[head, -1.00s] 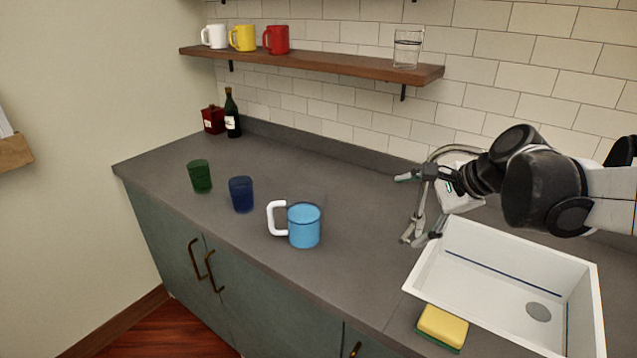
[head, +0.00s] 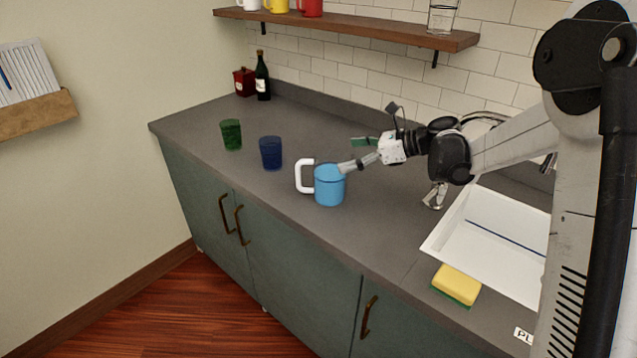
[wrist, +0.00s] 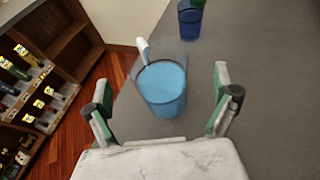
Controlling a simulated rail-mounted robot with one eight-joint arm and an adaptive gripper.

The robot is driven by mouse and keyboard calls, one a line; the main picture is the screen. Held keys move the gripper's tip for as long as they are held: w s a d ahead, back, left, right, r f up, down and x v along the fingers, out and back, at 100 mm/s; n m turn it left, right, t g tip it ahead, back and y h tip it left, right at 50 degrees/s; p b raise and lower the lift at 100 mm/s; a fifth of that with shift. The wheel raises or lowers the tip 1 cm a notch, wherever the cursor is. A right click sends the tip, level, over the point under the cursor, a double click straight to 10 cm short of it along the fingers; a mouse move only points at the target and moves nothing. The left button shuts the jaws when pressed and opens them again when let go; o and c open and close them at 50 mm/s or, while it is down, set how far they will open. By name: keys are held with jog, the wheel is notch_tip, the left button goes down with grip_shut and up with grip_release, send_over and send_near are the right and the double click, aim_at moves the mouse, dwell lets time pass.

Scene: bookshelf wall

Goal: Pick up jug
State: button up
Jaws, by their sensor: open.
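The jug (head: 329,188) is a clear vessel with blue contents and a white handle (head: 304,176) on its left side. It stands upright on the grey counter. My gripper (head: 351,154) is open, just right of the jug and near its rim in the head view. In the wrist view the jug (wrist: 162,84) lies ahead, between the lines of the two spread fingers (wrist: 160,100), with its handle pointing away. I cannot tell whether a finger touches it.
A dark blue cup (head: 271,153) and a green cup (head: 231,134) stand left of the jug. A bottle (head: 262,76) and a red box (head: 244,82) are at the back. The sink (head: 490,240) and sponge (head: 456,285) are right. A shelf (head: 350,28) hangs above.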

aim_at(326, 159)
jog(key=shift+x, duration=3.5)
jog(key=shift+s, duration=0.2)
jog(key=c, duration=1.9)
